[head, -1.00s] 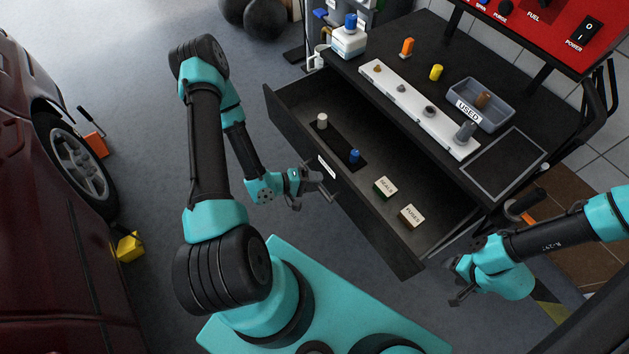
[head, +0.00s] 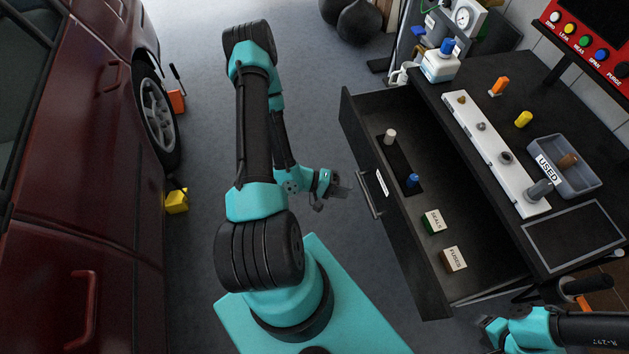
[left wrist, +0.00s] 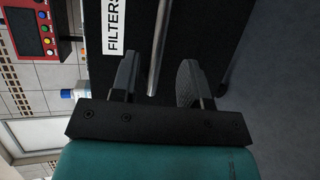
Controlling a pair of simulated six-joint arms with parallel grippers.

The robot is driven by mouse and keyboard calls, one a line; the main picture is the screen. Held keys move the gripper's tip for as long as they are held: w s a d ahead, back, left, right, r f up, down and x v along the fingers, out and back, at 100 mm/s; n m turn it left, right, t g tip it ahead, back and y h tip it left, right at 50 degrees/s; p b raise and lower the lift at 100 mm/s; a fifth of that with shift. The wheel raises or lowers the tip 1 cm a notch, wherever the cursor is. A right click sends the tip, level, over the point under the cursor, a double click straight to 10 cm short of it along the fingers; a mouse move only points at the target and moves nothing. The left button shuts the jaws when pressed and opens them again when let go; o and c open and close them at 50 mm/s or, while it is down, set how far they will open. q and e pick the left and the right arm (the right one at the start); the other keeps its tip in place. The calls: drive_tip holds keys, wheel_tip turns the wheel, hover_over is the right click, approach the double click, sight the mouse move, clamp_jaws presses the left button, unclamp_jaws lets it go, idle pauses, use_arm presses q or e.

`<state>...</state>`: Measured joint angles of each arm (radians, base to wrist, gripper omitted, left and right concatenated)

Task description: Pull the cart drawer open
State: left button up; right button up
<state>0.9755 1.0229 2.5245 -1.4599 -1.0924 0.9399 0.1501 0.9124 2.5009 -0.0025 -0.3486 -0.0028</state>
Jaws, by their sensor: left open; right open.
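The cart drawer (head: 418,262) is pulled out from the dark cart (head: 440,100). Inside are a white cylinder, a blue cylinder, a SEALS box (head: 433,220) and a FUSES box (head: 454,259). The bar handle (head: 370,194) is on its front, beside a white label; it also shows in the left wrist view (left wrist: 158,45), next to the FILTERS label. My left gripper (head: 338,194) is open, a little way off the handle in the head view. In the left wrist view the handle bar lies between its open fingers (left wrist: 155,85). My right gripper (head: 487,330) is open near the cart's front right corner.
The cart top holds a white tray strip (head: 500,160), a grey USED bin (head: 590,184), and orange and yellow pieces. A red car (head: 80,150) stands at the left. The floor between car and drawer is mostly clear.

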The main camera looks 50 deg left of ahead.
use_arm(q)
drive_tip(key=v, duration=1)
drive_tip(key=shift+d, duration=0.15)
idle(0.4)
approach(365, 193)
drive_tip(key=shift+f+x, duration=0.1)
drive_tip(key=shift+x, duration=1.05)
drive_tip(key=shift+f+x, duration=0.15)
drive_tip(key=shift+x, duration=0.95)
drive_tip(key=shift+x, duration=2.75)
drive_tip(key=shift+w+d+f, duration=0.1)
drive_tip(key=shift+w+d, duration=0.15)
drive_tip(key=shift+w, duration=0.35)
drive_tip(key=shift+s, duration=0.1)
drive_tip(key=shift+s+a, duration=0.45)
drive_tip(key=shift+s, duration=0.15)
drive_tip(key=v, duration=0.7)
drive_tip(key=shift+s, duration=0.2)
